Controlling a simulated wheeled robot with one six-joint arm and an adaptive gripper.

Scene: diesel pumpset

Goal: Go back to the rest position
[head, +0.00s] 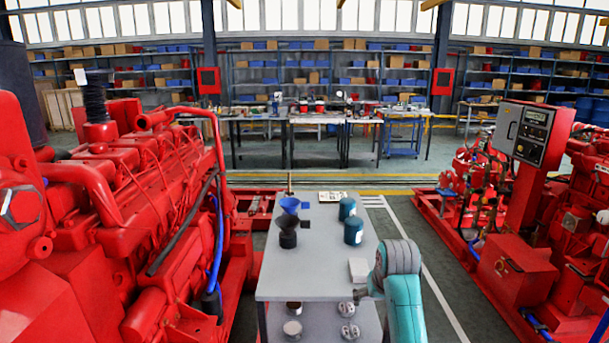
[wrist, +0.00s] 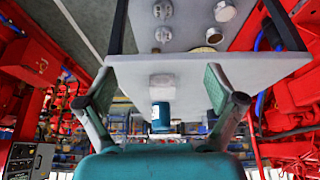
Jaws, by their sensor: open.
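My gripper (wrist: 160,78) shows in the wrist view with its two fingers spread wide and nothing between them touching either one. In the head view my teal arm stands at the right front corner of the grey table (head: 315,262), and the fingers are mostly hidden behind it. A white block (head: 358,270) lies on the tabletop just left of my arm. It also shows in the wrist view (wrist: 163,80), beyond the gap between the fingers. Two dark teal canisters (head: 353,231) stand farther back on the table.
Round parts (head: 349,309) lie on the lower shelf. A red engine (head: 130,200) stands close on the left, a red control panel (head: 535,133) on the right. Floor right of the table is clear.

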